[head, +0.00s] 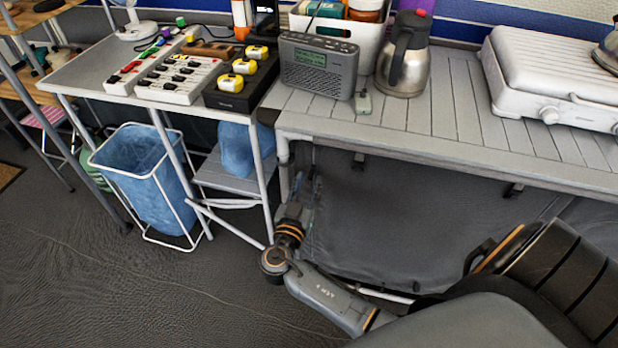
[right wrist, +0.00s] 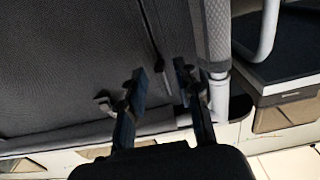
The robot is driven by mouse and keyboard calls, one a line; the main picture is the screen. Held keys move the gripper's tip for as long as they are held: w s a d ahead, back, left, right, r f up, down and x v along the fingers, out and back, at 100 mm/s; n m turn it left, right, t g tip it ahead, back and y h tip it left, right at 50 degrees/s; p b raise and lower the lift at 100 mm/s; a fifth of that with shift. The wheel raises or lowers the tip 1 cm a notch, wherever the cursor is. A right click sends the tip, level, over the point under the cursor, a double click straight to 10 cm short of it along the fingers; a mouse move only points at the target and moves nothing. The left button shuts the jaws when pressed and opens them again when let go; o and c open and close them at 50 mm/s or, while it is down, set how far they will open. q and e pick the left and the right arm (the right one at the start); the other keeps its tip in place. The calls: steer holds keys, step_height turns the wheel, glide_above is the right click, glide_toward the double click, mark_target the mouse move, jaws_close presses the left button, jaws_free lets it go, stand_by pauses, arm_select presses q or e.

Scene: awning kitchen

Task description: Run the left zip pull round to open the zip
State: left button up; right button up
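A dark grey fabric panel (head: 400,215) hangs under the slatted table. In the right wrist view the panel (right wrist: 70,60) fills the left side, and a zip (right wrist: 152,35) runs down it near its right edge. My right gripper (right wrist: 160,75) is open, with its two dark fingers on either side of the lower zip line. A small pale strip, possibly the zip pull, shows between the fingers; I cannot tell for sure. In the head view my right gripper (head: 303,193) is at the panel's left edge, its fingertips hard to make out. My left gripper is not in view.
A white table leg (right wrist: 219,95) stands just right of the gripper. The slatted table (head: 450,110) overhangs the panel and carries a radio (head: 318,66), a steel jug (head: 404,60) and a white stove (head: 550,80). A blue bin (head: 150,180) stands left; open floor lies before it.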

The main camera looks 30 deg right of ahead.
steer(key=shift+x, duration=0.85)
jaws_close()
